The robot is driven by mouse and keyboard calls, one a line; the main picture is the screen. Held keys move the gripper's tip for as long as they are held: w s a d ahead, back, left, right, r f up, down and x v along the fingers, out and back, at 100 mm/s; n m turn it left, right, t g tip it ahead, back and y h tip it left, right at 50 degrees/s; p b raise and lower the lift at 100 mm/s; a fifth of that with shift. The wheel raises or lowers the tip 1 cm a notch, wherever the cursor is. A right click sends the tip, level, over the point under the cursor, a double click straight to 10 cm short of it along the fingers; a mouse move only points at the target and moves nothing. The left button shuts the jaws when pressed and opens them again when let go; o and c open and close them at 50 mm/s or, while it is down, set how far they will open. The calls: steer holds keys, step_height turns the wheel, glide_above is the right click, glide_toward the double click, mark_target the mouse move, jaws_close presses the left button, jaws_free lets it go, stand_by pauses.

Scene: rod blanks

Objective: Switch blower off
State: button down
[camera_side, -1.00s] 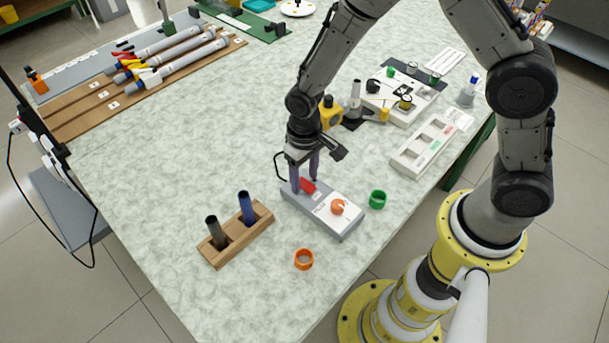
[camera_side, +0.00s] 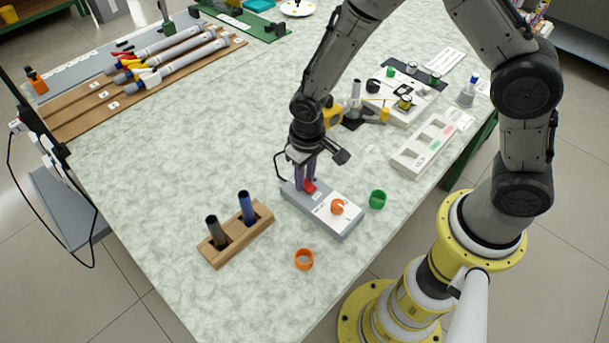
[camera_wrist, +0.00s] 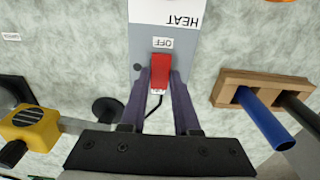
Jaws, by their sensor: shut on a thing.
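The grey control box (camera_side: 345,225) lies on the table, with a red switch (camera_side: 309,186) at its far end and an orange knob (camera_side: 338,206) near the other end. The box also shows in the wrist view (camera_wrist: 185,48), with OFF and HEAT labels. My gripper (camera_side: 306,184) is over the switch end of the box. In the wrist view its purple fingers (camera_wrist: 160,88) are shut on the red switch (camera_wrist: 160,68), one on each side. The label below the switch is partly hidden by the fingers.
A wooden block (camera_side: 240,236) with a dark tube and a blue tube stands left of the box. An orange ring (camera_side: 304,260) and a green ring (camera_side: 378,199) lie nearby. A yellow device (camera_side: 332,113) stands behind my gripper. The left middle of the table is clear.

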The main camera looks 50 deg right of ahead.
steer(key=shift+s+d+r+t, duration=0.1)
steer(key=shift+s+d+t, duration=0.05)
steer(key=shift+t, duration=0.95)
steer(key=c, duration=0.6)
jaws_free()
steer(key=shift+s, duration=0.1)
steer(key=shift+c, duration=0.2)
steer(key=v, duration=1.3)
steer(key=shift+r, duration=0.4)
